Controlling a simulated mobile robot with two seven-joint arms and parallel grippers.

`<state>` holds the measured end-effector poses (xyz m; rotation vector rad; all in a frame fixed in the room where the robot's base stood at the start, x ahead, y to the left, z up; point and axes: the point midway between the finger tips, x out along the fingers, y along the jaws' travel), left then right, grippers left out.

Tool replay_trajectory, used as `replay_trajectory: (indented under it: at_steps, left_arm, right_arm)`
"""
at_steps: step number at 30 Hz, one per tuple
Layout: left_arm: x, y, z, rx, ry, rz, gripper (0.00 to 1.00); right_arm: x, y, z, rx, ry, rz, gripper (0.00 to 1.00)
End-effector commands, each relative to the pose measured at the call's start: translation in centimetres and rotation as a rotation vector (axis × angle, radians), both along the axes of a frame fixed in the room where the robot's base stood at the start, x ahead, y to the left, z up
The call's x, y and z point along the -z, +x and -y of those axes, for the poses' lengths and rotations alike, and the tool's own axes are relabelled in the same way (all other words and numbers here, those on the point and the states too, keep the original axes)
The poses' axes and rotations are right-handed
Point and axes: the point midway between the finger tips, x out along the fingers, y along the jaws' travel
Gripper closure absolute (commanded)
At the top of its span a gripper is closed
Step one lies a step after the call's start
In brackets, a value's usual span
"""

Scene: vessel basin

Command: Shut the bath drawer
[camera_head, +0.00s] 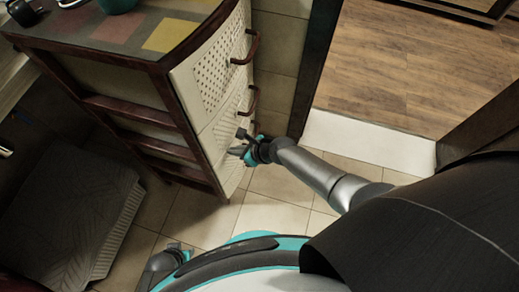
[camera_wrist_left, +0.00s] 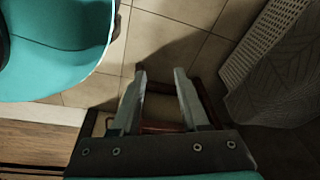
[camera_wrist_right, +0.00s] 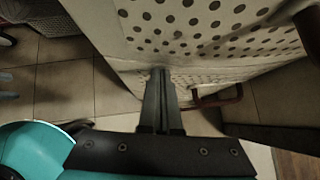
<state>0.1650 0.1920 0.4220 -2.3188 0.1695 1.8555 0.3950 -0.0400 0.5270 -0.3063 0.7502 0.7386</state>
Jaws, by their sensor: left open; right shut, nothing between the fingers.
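The bath cabinet has a pale perforated drawer front (camera_head: 210,75) with dark red bow handles; the upper handle (camera_head: 250,47) and a lower handle (camera_head: 249,100) show in the head view. The drawer fronts look nearly flush; I cannot tell how far any drawer stands out. My right gripper (camera_head: 239,144) is shut and empty, close against the lower part of the front. In the right wrist view its fingertips (camera_wrist_right: 162,72) meet the panel's edge in the picture; contact is unclear. A handle (camera_wrist_right: 218,97) lies right of them. My left gripper (camera_wrist_left: 160,74) is open and empty, low over the floor.
A grey patterned hamper or box (camera_head: 70,215) stands left of the cabinet. A teal bowl (camera_head: 116,4) sits on the cabinet's tiled top (camera_head: 110,28). Tiled floor (camera_head: 275,205) is clear in front. A doorway with a pale sill (camera_head: 365,140) opens at right.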

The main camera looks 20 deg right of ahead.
Motion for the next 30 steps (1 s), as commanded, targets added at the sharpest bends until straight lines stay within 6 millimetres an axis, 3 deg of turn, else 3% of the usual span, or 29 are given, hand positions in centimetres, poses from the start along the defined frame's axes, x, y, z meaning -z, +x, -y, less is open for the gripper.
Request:
replay_trajectory:
  at_steps: [1,13,23,30]
  left_arm:
    - [0.3,-0.5,-0.5,0.0,0.006,-0.009,0.55]
    - [1.6,-3.8,-2.6,-0.002,0.025,-0.016,0.55]
    - [1.1,-7.4,-4.1,-0.001,0.035,-0.033,0.55]
    - [-1.4,-9.8,-2.0,0.005,0.011,-0.074,0.55]
  right_arm:
    - [-0.9,0.3,-0.6,-0.002,0.014,0.011,1.0]
    - [-2.1,-0.9,0.8,0.001,0.007,0.008,1.0]
    - [-4.0,-2.4,2.4,0.001,0.003,0.003,1.0]
    - [-6.5,-4.2,4.2,0.001,0.001,0.001,1.0]
